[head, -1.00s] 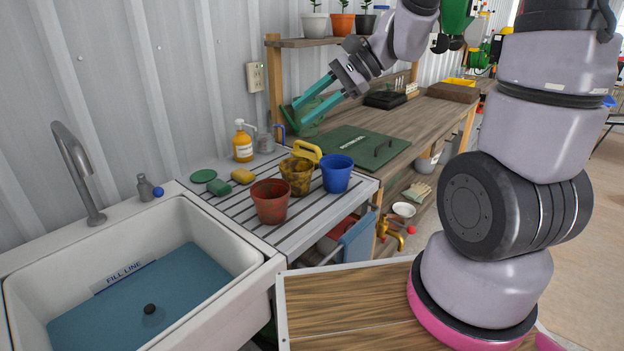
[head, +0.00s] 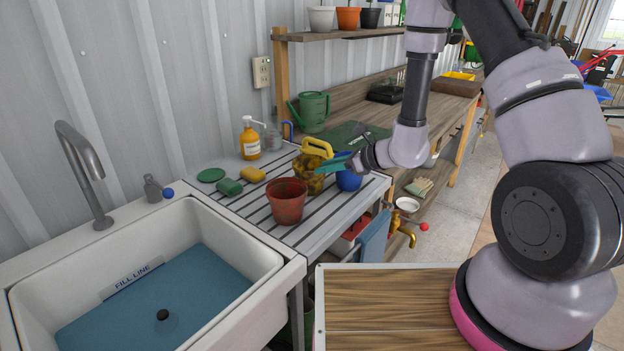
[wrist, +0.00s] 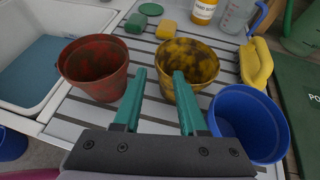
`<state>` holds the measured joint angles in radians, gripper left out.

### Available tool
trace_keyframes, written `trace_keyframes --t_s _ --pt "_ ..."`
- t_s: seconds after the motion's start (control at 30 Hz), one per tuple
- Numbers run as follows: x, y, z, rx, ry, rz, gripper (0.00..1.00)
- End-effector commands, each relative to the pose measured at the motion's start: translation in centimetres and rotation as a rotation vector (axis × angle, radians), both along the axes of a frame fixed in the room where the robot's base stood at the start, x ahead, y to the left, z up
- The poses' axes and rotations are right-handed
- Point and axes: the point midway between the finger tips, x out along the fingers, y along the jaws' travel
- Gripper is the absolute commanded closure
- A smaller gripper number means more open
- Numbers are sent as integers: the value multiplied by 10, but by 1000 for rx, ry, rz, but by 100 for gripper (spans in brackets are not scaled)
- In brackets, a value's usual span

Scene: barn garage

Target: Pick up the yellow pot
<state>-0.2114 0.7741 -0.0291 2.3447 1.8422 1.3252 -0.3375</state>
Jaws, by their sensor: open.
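The yellow pot (head: 309,180) is mottled yellow and dark brown and stands upright on the slatted white drainboard (head: 240,206). In the wrist view the yellow pot (wrist: 188,62) is straight ahead, just beyond the fingertips. My gripper (head: 331,165) has teal fingers and reaches in from the right, in front of the pot in the head view. In the wrist view my gripper (wrist: 158,75) is open and empty, its fingertips at the pot's near side; I cannot tell if they touch it.
A red pot (wrist: 95,65) stands left of the yellow pot, and a blue pot (wrist: 248,122) stands close on the right. A yellow-handled brush (wrist: 256,62) lies behind. Sponges, an orange bottle (head: 250,140) and the sink (head: 270,262) are further left.

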Motion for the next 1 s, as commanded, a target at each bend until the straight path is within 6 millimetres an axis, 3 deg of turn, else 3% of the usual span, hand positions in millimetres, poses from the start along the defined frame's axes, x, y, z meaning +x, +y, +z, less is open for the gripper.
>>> trace_keyframes --t_s 0.27,0.6,0.83,0.87,0.93,0.97,1.0 --pt "8 18 -9 -1 0 3 59" --pt "24 55 -26 0 0 2 59" --pt "25 57 -27 -1 0 1 59" --pt "25 57 -27 -1 0 1 66" --pt "25 57 -27 -1 0 1 93" --pt "25 57 -27 0 0 1 100" --pt "25 57 -27 -1 0 1 100"
